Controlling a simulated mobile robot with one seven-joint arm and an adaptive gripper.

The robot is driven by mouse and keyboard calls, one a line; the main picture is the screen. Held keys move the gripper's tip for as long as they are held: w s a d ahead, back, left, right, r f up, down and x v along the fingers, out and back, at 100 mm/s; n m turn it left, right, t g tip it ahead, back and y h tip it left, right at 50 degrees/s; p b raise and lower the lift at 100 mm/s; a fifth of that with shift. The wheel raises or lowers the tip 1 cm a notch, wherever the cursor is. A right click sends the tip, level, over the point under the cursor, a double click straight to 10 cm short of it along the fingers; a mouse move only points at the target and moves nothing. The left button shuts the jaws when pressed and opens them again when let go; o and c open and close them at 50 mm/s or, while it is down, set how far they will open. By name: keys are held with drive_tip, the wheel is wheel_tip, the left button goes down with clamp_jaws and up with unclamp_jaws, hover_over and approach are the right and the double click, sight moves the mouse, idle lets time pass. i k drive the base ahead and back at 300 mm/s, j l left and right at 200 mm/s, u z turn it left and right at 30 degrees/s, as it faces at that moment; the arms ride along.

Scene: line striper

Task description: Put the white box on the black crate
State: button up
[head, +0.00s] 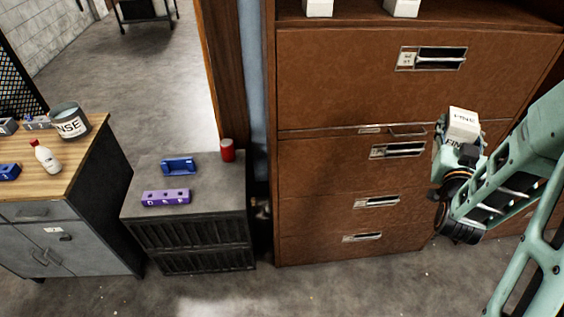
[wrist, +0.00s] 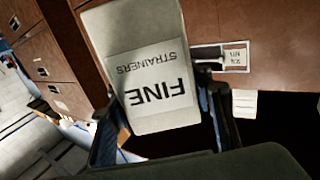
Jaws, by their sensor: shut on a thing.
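The white box (head: 462,122) carries a label reading "FINE STRAINERS". My gripper (head: 449,139) is shut on it and holds it up in front of the brown cabinet, at the right of the head view. In the wrist view the white box (wrist: 150,70) fills the middle, between the fingers of my gripper (wrist: 165,130). The black crate (head: 190,242) stands on the floor left of the cabinet, well apart from the box. Its grey top (head: 218,186) bears a blue object (head: 179,165), a purple block with holes (head: 166,197) and a red can (head: 227,150).
A workbench (head: 85,150) with a tin (head: 70,122) and a white bottle (head: 47,157) is at the left. The crate top's front right part is clear.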

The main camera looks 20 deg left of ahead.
sight(230, 188)
drive_tip(key=j, duration=0.65)
drive_tip(key=k+j, duration=0.15)
drive_tip(key=j, duration=0.5)
